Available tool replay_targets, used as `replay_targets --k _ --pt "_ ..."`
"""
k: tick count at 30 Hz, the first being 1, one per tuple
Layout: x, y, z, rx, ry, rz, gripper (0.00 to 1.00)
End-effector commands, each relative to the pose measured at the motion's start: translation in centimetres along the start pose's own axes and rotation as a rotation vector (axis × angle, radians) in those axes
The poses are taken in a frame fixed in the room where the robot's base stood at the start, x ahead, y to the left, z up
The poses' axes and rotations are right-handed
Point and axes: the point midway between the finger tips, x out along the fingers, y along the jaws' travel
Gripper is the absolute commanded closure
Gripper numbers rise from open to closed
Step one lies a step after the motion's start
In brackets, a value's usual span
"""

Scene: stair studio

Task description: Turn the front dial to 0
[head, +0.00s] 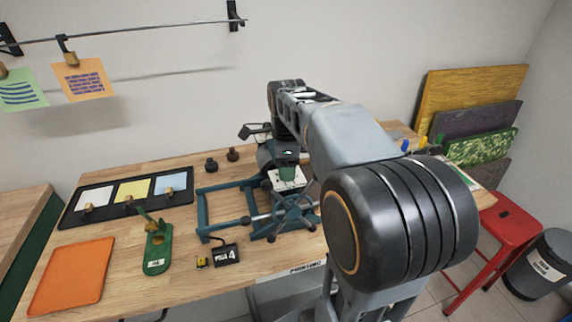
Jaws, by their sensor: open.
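A teal press frame (204,208) with a spoked handwheel (293,212) stands in the middle of the wooden table. A pale plate with dark marks (287,183) is on its right part, with a green piece (288,172) above it. I cannot clearly make out the front dial or its number; it may be small or hidden by my arm. My arm reaches over the press from the right, and my gripper (287,155) points down above the plate. It is open; its fingertips are small and hard to see. I cannot tell whether it touches anything.
A red stool (503,222) is right.

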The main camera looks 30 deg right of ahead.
Motion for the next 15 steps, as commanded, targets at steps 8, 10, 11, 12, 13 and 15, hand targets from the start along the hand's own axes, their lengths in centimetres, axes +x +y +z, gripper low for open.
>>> replay_targets --k 8,10,11,12,13,15 --pt "-0.02 -0.01 0.0 0.0 0.0 0.0 0.66" --pt "-0.02 -0.01 0.0 0.0 0.0 0.0 0.73" --pt "-0.02 -0.01 0.0 0.0 0.0 0.0 0.76" --pt "-0.02 -0.01 0.0 0.0 0.0 0.0 0.8" --pt "-0.03 -0.01 0.0 0.0 0.0 0.0 0.83" --pt "-0.03 -0.01 0.0 0.0 0.0 0.0 0.89"
